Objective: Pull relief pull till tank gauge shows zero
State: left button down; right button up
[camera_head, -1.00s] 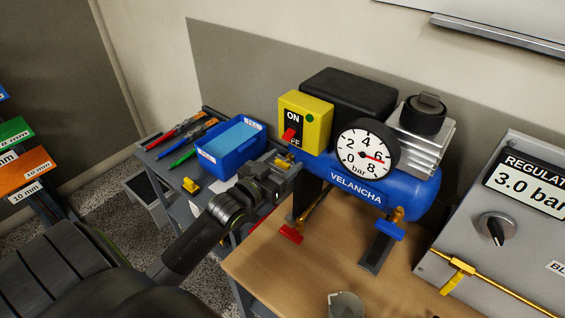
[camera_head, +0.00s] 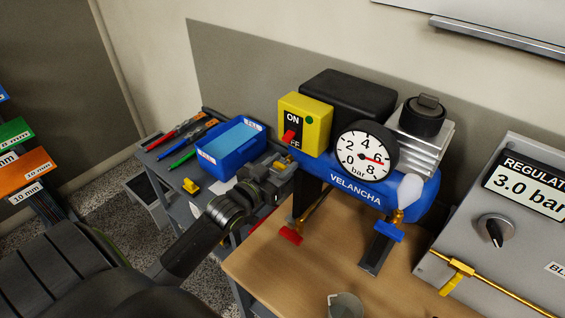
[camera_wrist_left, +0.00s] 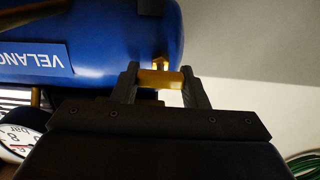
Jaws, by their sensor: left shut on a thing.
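The blue tank (camera_head: 420,192) marked VELANCHA stands on the wooden bench. Its round white gauge (camera_head: 358,160) has a red needle pointing right, apparently between 6 and 8, well away from zero. My left gripper (camera_head: 280,168) is at the tank's left end. In the left wrist view my left gripper (camera_wrist_left: 160,76) is shut on a brass-yellow pull (camera_wrist_left: 158,80), its two fingers on either side of it, close to the tank. My right gripper is not in view.
A yellow ON/OFF switch box (camera_head: 306,122) sits above the gripper. A red-handled valve (camera_head: 291,235) and a blue-handled valve (camera_head: 389,231) hang below the tank. A regulator panel (camera_head: 500,235) stands right.

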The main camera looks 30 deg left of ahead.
pick_arm(q)
jog(key=shift+s, duration=0.35)
jog(key=shift+f, duration=0.15)
jog(key=c, duration=1.3)
grip_release()
jog(key=o, duration=0.5)
jog(key=shift+s, duration=0.15)
jog(key=shift+c, duration=0.2)
jog(key=s+a+p, duration=0.1)
jog(key=s+p, duration=0.5)
jog(key=s, duration=1.1)
jog(key=shift+s+a+p, duration=0.2)
jog(key=shift+p, duration=0.1)
